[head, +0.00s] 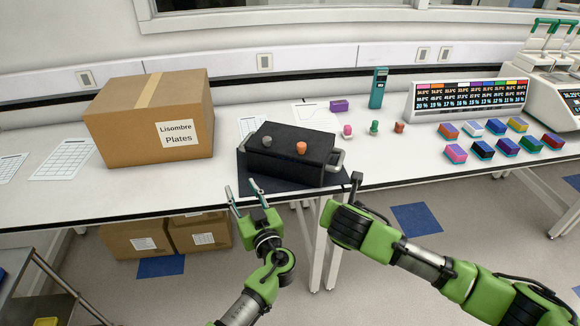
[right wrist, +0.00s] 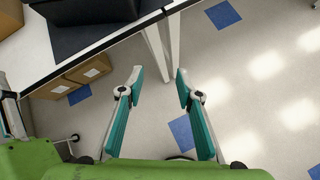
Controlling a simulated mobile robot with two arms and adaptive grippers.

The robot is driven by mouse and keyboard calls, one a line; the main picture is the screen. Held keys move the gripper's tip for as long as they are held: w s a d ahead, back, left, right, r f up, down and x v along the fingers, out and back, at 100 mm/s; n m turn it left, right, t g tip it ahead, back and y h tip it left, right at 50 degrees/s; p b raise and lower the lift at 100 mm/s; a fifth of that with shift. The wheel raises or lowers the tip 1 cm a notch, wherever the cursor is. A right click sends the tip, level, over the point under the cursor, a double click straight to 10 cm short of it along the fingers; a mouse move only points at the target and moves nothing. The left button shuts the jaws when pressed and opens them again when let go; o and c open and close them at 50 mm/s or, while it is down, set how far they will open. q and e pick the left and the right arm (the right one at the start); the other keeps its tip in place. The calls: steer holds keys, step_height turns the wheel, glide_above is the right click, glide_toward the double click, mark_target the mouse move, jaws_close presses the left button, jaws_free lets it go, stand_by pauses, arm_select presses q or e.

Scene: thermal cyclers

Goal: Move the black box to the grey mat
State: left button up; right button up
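The black box (head: 300,168) stands upright near the front edge of the white bench, with a light handle at its right end. A grey knob-like piece and an orange one lie on its lid. A dark mat (head: 248,176) shows under and beside the box; I cannot tell if it is the grey mat. My left gripper (head: 241,187) is open and empty, in front of the box's left end and apart from it. My right gripper (right wrist: 159,72) is open and empty, off the bench edge near the box's right end. The box is partly in the right wrist view (right wrist: 82,18).
A large cardboard box (head: 120,140) stands left on the bench (head: 190,185). A display panel (head: 468,98) and several coloured blocks are at right. Cartons (head: 200,235) are under the bench.

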arm_select(q)
steer(key=shift+s+r, duration=0.1)
steer(key=shift+s, duration=0.1)
arm_select(e)
steer(key=v, duration=0.6)
steer(key=shift+r, duration=0.4)
steer(key=shift+s, duration=0.15)
arm_select(q)
steer(key=shift+s, duration=0.15)
arm_select(e)
steer(key=shift+s, duration=0.15)
